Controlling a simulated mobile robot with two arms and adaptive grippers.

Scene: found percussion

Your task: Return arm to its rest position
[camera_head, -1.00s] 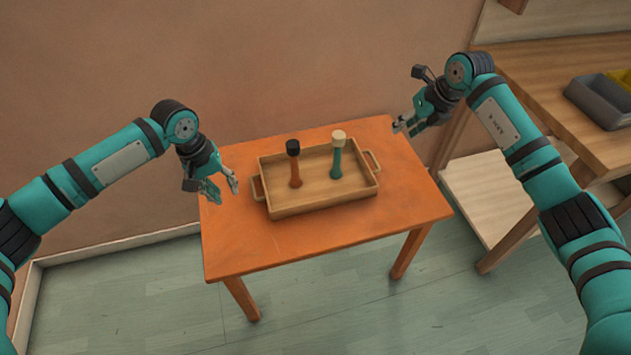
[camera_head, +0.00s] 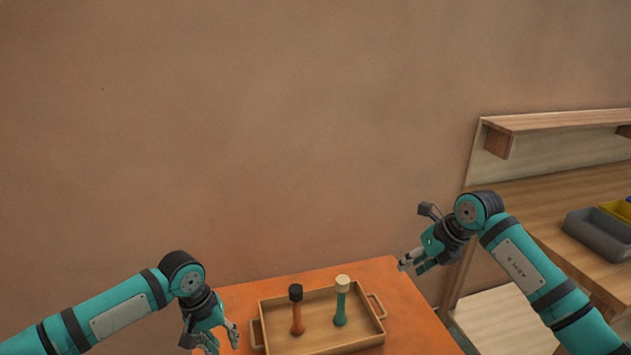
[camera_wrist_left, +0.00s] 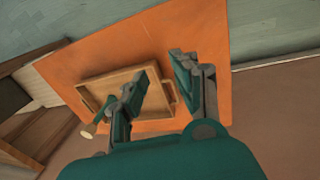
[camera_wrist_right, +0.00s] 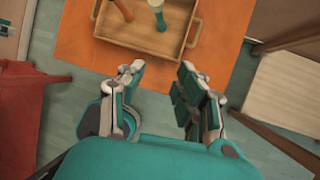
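My left gripper (camera_head: 216,338) hangs beside the left end of the wooden tray in the head view. Its fingers are apart and empty in the left wrist view (camera_wrist_left: 155,88). My right gripper (camera_head: 406,265) is to the right of the tray, above the table's right edge. Its fingers are apart with nothing between them in the right wrist view (camera_wrist_right: 158,85). Both arms are clear of the tray.
The wooden tray (camera_head: 345,347) with two handles sits on an orange table (camera_head: 385,277). An orange mallet with a black head (camera_head: 297,315) and a green one with a cream head (camera_head: 341,305) stand upright in it. A wooden shelf unit (camera_head: 530,210) with a grey bin (camera_head: 600,235) is at right.

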